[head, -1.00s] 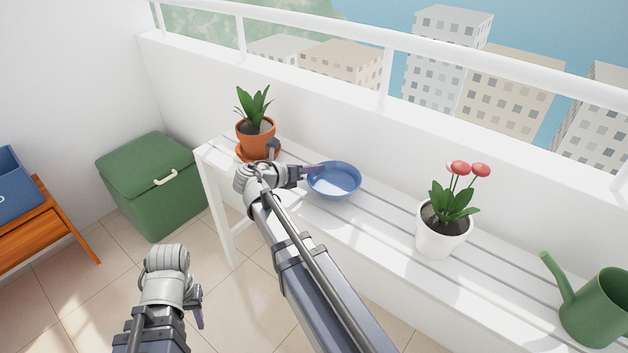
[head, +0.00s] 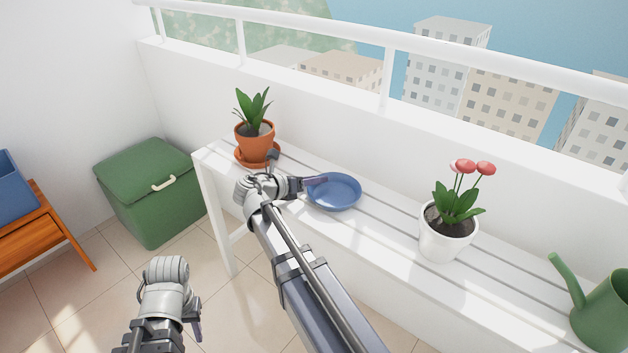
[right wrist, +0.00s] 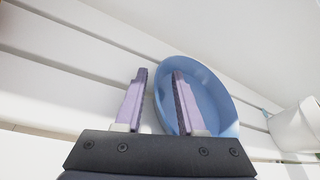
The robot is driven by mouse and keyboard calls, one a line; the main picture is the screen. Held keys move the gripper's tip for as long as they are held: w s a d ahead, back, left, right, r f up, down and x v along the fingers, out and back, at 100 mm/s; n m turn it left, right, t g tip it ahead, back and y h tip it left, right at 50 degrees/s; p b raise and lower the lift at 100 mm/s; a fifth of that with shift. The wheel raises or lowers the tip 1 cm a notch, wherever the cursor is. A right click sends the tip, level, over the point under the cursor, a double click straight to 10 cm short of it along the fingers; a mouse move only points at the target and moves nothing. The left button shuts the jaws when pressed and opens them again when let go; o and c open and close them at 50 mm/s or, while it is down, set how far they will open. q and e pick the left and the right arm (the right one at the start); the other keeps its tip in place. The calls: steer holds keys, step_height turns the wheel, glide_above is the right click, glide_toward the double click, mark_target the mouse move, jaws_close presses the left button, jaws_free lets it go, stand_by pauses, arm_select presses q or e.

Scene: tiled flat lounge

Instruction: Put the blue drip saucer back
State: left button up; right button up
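The blue drip saucer (head: 338,192) appears to lie flat on the white slatted bench (head: 385,232), between the terracotta pot and the white pot. My right gripper (head: 318,181) is at the saucer's left edge. In the right wrist view, the right gripper (right wrist: 160,85) has its fingers apart, one outside and one inside the rim of the saucer (right wrist: 212,98). A gap shows between the outer finger and the rim. My left gripper (head: 197,325) hangs low at the lower left, away from the bench; its finger opening cannot be made out.
A terracotta pot (head: 255,142) stands on an orange saucer (head: 243,160) at the bench's left end. A white flower pot (head: 445,243) and a green watering can (head: 603,312) stand to the right. A green box (head: 150,200) is on the floor. Bench slats right of the saucer are bare.

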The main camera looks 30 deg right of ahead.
steer(key=shift+r, duration=0.2)
steer(key=p+v, duration=0.4)
steer(key=v, duration=0.8)
steer(key=shift+f+p, duration=0.15)
steer(key=shift+p, duration=0.15)
